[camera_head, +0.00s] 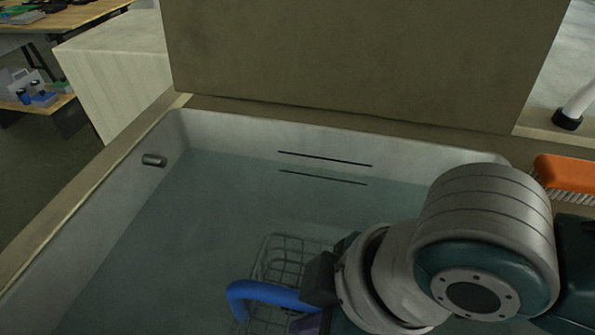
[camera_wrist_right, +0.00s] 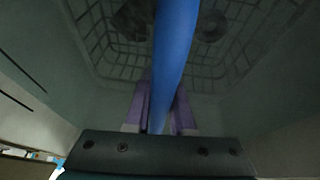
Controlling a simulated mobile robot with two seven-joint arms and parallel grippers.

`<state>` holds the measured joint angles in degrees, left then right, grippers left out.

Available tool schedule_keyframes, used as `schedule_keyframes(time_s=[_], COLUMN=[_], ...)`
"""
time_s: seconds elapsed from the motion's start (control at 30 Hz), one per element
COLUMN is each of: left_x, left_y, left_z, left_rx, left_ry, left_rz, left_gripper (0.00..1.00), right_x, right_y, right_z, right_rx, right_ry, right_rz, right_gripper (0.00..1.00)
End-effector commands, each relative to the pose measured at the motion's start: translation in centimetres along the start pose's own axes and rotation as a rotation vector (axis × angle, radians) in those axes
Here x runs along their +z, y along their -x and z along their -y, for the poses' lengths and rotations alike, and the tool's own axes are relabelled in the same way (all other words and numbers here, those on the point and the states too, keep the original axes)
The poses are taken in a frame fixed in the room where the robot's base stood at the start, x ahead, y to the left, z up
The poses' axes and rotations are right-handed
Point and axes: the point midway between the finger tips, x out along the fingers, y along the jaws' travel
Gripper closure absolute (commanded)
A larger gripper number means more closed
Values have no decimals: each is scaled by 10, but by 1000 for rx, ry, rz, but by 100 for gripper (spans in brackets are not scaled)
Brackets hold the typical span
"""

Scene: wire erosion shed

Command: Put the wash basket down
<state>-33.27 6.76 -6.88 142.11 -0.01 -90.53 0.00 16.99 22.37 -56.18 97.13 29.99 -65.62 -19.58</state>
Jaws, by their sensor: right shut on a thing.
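The wash basket (camera_head: 288,248) is a grey wire basket with a thick blue handle (camera_head: 262,290). It is down in the tank (camera_head: 225,132), at least partly under the bluish-grey water. My right gripper (camera_head: 308,322) is shut on the blue handle, seen partly behind my own wrist. In the right wrist view the purple fingers (camera_wrist_right: 160,110) close on either side of the handle, and the wire mesh (camera_wrist_right: 105,48) lies beyond. Dark rounded things (camera_wrist_right: 210,25) show in the basket. Whether the basket touches the tank floor I cannot tell. My left gripper is out of view.
A short grey fitting (camera_head: 154,160) sticks out of the tank's left wall, and dark slots (camera_head: 325,159) mark the back wall. An orange brush (camera_head: 568,173) lies on the right ledge. A tall brown panel (camera_head: 360,60) stands behind. The tank's left side is clear.

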Motion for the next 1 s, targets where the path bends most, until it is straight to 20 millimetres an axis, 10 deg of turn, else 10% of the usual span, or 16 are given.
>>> schedule_keyframes(time_s=[0.17,0.2,0.47,0.77,1.0], left_x=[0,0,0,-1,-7], left_y=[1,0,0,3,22], left_z=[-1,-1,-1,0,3], left_rx=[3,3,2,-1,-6], left_ry=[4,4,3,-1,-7], left_rz=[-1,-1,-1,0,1], left_gripper=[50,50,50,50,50], right_x=[-2,0,0,0,-2], right_y=[2,0,0,6,52], right_z=[-1,0,0,0,-1], right_rx=[2,-1,-1,0,1], right_ry=[0,-1,-1,0,0], right_rz=[-5,1,1,1,0], right_gripper=[100,76,48,48,48])
